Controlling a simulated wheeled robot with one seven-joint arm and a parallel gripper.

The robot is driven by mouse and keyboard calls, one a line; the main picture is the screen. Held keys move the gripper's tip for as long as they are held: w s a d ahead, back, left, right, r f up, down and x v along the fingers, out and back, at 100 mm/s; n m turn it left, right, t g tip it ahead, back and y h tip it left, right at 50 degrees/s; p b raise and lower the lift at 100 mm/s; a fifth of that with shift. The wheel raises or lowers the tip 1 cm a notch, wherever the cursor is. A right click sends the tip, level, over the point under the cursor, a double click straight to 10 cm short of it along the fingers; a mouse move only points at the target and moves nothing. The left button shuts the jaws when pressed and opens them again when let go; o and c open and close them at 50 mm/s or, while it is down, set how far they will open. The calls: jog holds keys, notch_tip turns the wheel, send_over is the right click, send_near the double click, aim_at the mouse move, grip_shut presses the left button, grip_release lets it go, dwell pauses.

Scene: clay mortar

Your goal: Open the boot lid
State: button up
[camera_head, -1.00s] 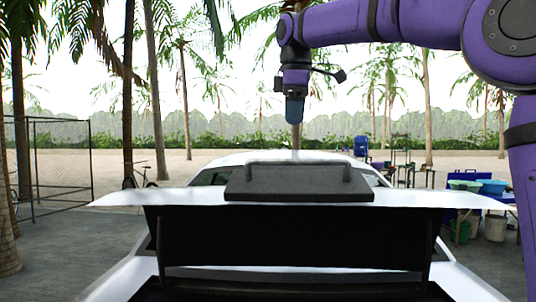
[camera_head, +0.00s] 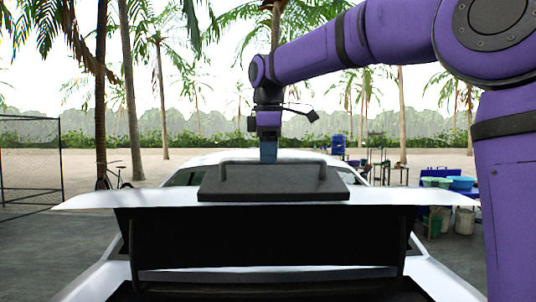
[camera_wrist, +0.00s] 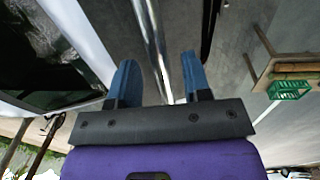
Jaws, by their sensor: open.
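The white boot lid (camera_head: 90,201) of the car stands raised in the head view, its edge spanning the picture above a dark opening. A dark block with a bar handle (camera_head: 270,163) sits on top of the lid. My gripper (camera_head: 268,156) points down at the handle, its fingertips partly hidden behind the bar and block. In the wrist view my gripper (camera_wrist: 160,85) is open, with blue fingers apart on either side of a shiny metal bar (camera_wrist: 155,45). I cannot tell whether the fingers touch the bar.
Blue and green tubs (camera_head: 460,184) and buckets stand to the right behind the car. A wire fence (camera_head: 30,160) and palm trunks are on the left. In the wrist view a green crate (camera_wrist: 289,90) lies by a wooden rack at right.

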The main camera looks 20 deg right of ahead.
aim_at(269, 198)
jog(key=shift+f, duration=0.2)
grip_shut()
jog(key=shift+t+h, duration=0.3)
jog(key=shift+t, duration=0.4)
jog(key=s+f, duration=0.1)
jog(key=s, duration=0.1)
jog(key=s+a+f, duration=0.1)
jog(key=s+f, duration=0.1)
jog(key=s+a+f, duration=0.1)
jog(key=s+f, duration=0.1)
jog(key=s, duration=0.1)
jog(key=shift+a, duration=0.15)
grip_release()
jog(key=d+v, duration=0.1)
jog(key=v, duration=0.9)
jog(key=shift+a+r, duration=0.45)
